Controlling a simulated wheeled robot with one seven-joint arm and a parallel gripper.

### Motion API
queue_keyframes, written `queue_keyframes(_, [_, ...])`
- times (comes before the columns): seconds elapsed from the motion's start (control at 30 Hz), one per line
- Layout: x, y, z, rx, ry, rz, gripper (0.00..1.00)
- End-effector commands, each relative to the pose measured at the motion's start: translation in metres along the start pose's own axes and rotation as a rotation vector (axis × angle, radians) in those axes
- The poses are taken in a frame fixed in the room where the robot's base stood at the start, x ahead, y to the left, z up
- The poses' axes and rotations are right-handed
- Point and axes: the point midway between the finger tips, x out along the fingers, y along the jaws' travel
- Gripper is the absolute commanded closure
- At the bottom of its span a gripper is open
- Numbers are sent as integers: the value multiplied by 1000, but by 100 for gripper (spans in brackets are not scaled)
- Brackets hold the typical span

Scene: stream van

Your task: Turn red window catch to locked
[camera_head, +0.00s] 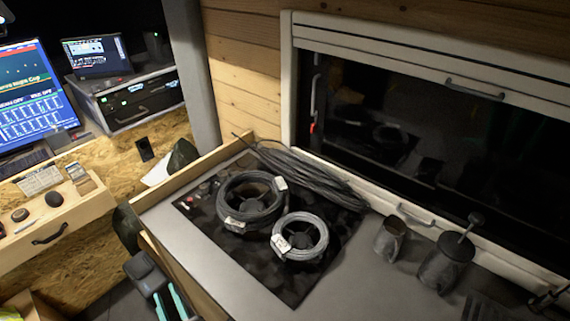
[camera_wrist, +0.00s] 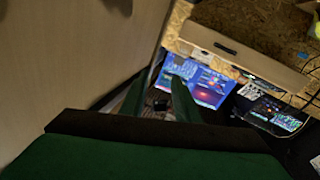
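The red window catch (camera_head: 312,127) is a small red piece at the left end of the dark window, just below a pale upright handle (camera_head: 314,94). It is small in the head view, and I cannot tell which way it is turned. The wrist view does not show it. In the wrist view my gripper (camera_wrist: 159,98) has two green fingers apart with an empty gap between them. It faces the screens and desk, away from the window.
The counter (camera_head: 228,277) below the window holds a dark hob (camera_head: 262,270) with coiled cables (camera_head: 251,200) on it. A metal cup (camera_head: 389,240) and a dark pot (camera_head: 445,265) stand to the right. Lit monitors (camera_head: 35,95) are at left. The counter's front left is clear.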

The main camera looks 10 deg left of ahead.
Motion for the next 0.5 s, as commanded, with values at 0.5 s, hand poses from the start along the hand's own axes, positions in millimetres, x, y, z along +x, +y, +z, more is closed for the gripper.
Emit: queue_keyframes(0.5, [193,-41,-159,117,254,-85,71])
